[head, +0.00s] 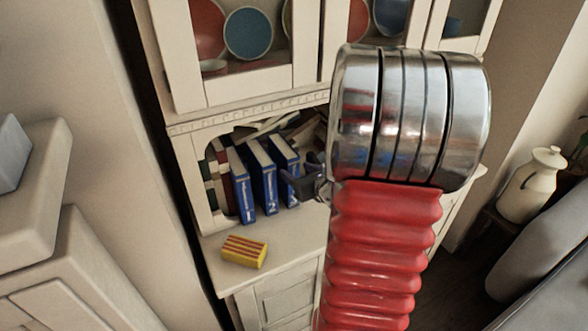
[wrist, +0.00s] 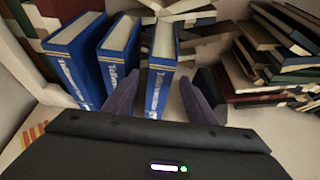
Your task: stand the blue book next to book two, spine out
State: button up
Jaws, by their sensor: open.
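Three blue books stand upright on the hutch shelf with their spines facing out. The left one (head: 242,187) looks marked 1 and the middle one, book two (head: 264,180), looks marked 2; it also shows in the wrist view (wrist: 119,58). The third blue book (head: 285,160) stands to the right of book two with a narrow gap. In the wrist view this book (wrist: 162,65) is between the two dark fingers of my gripper (wrist: 161,88). My gripper is open, with a finger on each side and space beside the book. My arm partly hides the gripper in the head view.
Darker books (head: 217,175) stand left of the blue ones. Stacked and leaning books (wrist: 275,55) fill the shelf's right side. A yellow and red striped box (head: 244,251) lies on the counter in front. Glass-door cabinets (head: 250,75) are above.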

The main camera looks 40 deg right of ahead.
jog(key=shift+s+a+r, duration=0.2)
jog(key=shift+s, duration=0.35)
dwell(0.4)
